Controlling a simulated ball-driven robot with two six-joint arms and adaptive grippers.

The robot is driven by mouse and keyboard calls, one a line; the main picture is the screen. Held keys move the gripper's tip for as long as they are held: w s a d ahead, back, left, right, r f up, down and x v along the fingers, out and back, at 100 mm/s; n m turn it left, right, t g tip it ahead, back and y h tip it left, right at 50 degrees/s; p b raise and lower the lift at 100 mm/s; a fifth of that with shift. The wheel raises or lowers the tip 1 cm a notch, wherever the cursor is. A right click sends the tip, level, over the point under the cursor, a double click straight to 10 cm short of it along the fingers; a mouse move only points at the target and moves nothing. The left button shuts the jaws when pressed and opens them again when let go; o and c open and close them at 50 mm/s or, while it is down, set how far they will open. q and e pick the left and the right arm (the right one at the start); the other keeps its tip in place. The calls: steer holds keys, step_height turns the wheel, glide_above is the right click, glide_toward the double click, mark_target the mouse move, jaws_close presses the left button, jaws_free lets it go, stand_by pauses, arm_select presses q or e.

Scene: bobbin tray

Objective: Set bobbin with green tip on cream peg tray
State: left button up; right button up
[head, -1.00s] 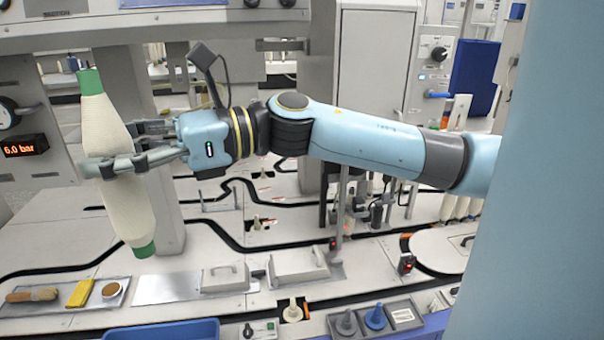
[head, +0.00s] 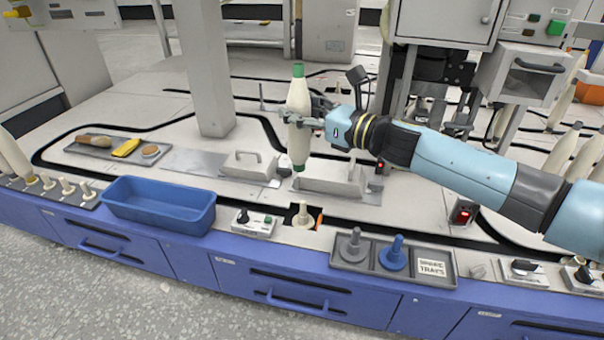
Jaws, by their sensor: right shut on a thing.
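The cream bobbin with the green tip (head: 298,105) is upright, green at both top and bottom. My right gripper (head: 297,119) is shut around its middle and holds it up in the air. The cream peg tray (head: 303,217) sits in a dark cutout at the front of the machine top, with its peg pointing up. The bobbin is above and behind it in the picture, apart from it. My left gripper is not in view.
A blue bin (head: 160,206) stands left of the cream peg tray. A spare-trays holder (head: 440,283) with a grey peg tray (head: 353,247) and a blue peg tray (head: 394,254) is to the right. Metal covers (head: 330,181) lie behind. A switch box (head: 254,223) is beside the cutout.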

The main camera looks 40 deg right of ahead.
mark_target(302, 171)
arm_select(q)
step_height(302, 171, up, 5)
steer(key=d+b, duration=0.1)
steer(key=b, duration=0.2)
arm_select(e)
steer(key=f, duration=0.3)
steer(key=d+f+m+h, duration=0.1)
steer(key=f, duration=0.2)
steer(key=w+d+f+h, duration=0.1)
steer(key=f, duration=0.2)
steer(key=shift+f+t, duration=0.35)
steer(key=shift+t, duration=0.05)
steer(key=shift+f, duration=0.15)
step_height(302, 171, down, 5)
steer(key=b, duration=0.4)
steer(key=shift+f, duration=0.1)
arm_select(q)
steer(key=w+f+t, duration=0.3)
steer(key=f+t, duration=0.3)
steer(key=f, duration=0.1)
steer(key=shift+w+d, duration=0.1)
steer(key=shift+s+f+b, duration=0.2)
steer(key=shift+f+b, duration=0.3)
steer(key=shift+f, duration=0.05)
arm_select(e)
steer(key=shift+f, duration=0.65)
steer(key=o, duration=1)
